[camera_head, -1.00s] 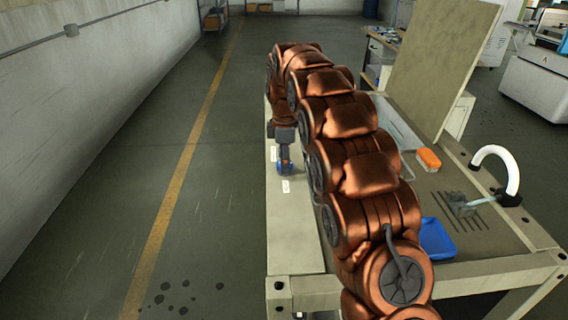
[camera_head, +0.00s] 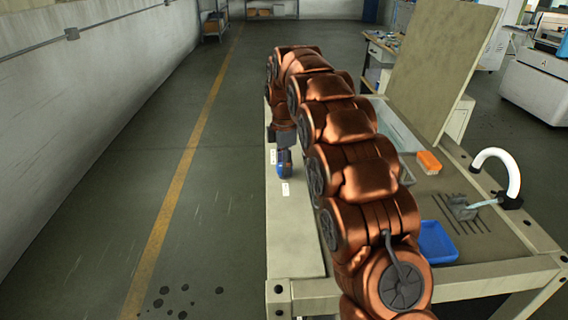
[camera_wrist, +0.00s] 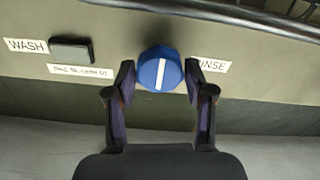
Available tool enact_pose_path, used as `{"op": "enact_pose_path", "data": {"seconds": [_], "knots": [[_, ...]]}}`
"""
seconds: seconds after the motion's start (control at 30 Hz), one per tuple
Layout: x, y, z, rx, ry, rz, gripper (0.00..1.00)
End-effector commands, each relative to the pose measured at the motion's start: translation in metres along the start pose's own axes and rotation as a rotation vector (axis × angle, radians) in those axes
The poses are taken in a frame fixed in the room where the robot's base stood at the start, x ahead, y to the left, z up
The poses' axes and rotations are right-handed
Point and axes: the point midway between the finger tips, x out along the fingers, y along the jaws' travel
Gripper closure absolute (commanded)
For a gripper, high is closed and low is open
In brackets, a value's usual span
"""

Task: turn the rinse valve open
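The rinse valve is a blue round knob (camera_wrist: 161,72) with a white line across its face, beside a RINSE label (camera_wrist: 212,66). The line runs nearly upright in the wrist view. My gripper (camera_wrist: 160,80) has its fingers apart, one on each side of the knob. The tips look very close to its sides, but contact is not clear. In the head view the blue knob (camera_head: 284,163) shows below my dark gripper, on the pale panel. My fingertips are not clear there.
The bench at right in the head view holds a blue tray (camera_head: 437,242), an orange block (camera_head: 428,162) and a curved white pipe (camera_head: 497,168). The floor at left is clear.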

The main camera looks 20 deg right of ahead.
Motion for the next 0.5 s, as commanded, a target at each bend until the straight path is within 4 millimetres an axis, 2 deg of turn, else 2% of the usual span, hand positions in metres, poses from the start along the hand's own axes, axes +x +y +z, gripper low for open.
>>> {"op": "enact_pose_path", "data": {"seconds": [0.03,0.17,0.5], "knots": [[-0.0001,0.0001,-0.0001,0.0,0.0,0.0,0.38],[-0.0004,0.0001,0.0,0.001,0.0,0.001,0.26],[-0.0017,0.0004,0.0001,0.001,0.0,0.002,0.26]]}}
